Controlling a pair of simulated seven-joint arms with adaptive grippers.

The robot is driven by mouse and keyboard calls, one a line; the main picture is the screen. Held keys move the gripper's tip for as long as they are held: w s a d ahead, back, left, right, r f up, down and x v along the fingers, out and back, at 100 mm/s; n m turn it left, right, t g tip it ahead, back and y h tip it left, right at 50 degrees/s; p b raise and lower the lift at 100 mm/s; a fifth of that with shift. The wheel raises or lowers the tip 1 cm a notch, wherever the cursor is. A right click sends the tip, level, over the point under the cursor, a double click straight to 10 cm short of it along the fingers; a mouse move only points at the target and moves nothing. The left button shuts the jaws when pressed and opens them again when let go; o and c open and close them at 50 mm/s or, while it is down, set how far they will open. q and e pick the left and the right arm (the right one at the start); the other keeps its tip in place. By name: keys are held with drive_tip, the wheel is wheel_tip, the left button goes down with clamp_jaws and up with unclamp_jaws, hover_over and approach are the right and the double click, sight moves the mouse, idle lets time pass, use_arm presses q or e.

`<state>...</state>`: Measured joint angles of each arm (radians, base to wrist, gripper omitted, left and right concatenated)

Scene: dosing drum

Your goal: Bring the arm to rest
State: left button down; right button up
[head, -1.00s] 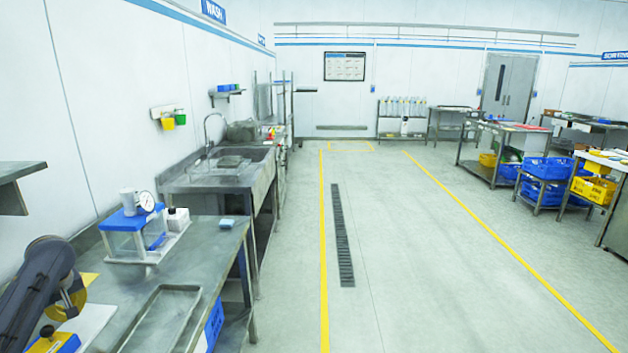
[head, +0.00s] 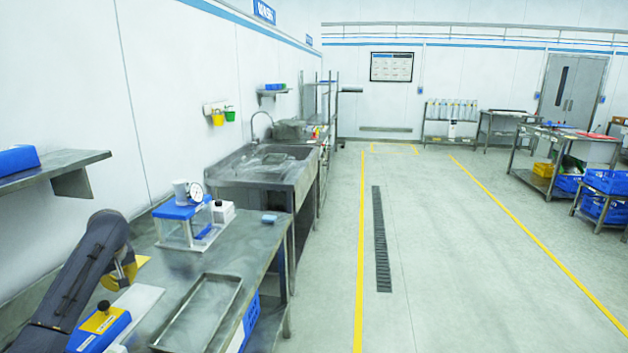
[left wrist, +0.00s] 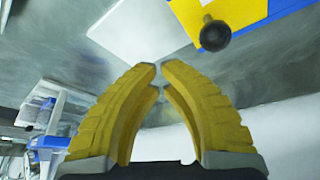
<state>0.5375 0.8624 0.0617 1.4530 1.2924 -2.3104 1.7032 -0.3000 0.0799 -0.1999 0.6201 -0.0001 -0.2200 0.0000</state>
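My left arm comes in from the lower left in the head view, with the yellow fingers of my left gripper (head: 124,277) low over the steel bench (head: 262,242). In the left wrist view the yellow fingers (left wrist: 160,68) meet at the tips with nothing between them. A blue and yellow block with a dark knob (head: 100,325) stands beside the gripper; it also shows at the top of the left wrist view (left wrist: 250,12). A white board (head: 137,300) lies under the gripper. My right gripper is not in view.
A shallow metal tray (head: 237,285) lies at the bench front. A clear box with blue lid and dial gauge (head: 182,212) stands behind it. A wall shelf (head: 65,168) holds a blue box (head: 18,158). A sink (head: 268,165) stands beyond.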

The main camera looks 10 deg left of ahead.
use_arm(q)
wheel_tip(320, 180, down, 4)
drive_tip(key=shift+s+r, duration=0.1)
drive_tip(key=shift+r, duration=0.1)
drive_tip(key=shift+s+r, duration=0.1)
drive_tip(key=shift+s, duration=0.55)
drive_tip(key=shift+w+a, duration=0.2)
drive_tip(key=shift+w, duration=2.9)
